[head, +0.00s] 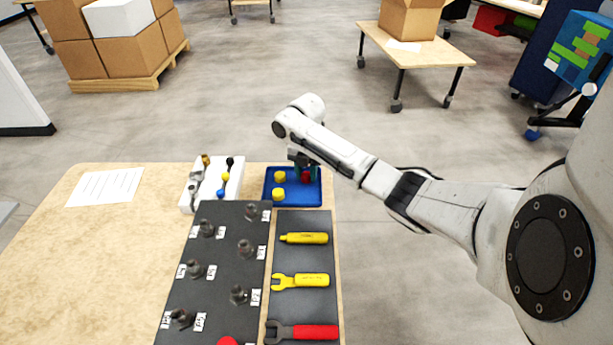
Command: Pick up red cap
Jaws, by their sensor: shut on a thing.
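The blue tray (300,200) lies at the far right end of the table in the head view. My gripper (305,172) reaches over its right part, pointing down. It is shut on the red cap (306,177), which shows as a small red patch between the dark fingers. The fingers partly hide the cap. I cannot tell whether the cap touches the tray floor. Two yellow caps (280,176) sit in the left part of the tray, apart from my gripper.
A white block (207,195) with coloured and metal parts stands left of the tray. Nearer are a dark panel (215,262) with several fittings and labels, and a mat with a yellow screwdriver (304,238), a yellow wrench (300,281) and a red-handled wrench (303,332). The table's left is mostly clear.

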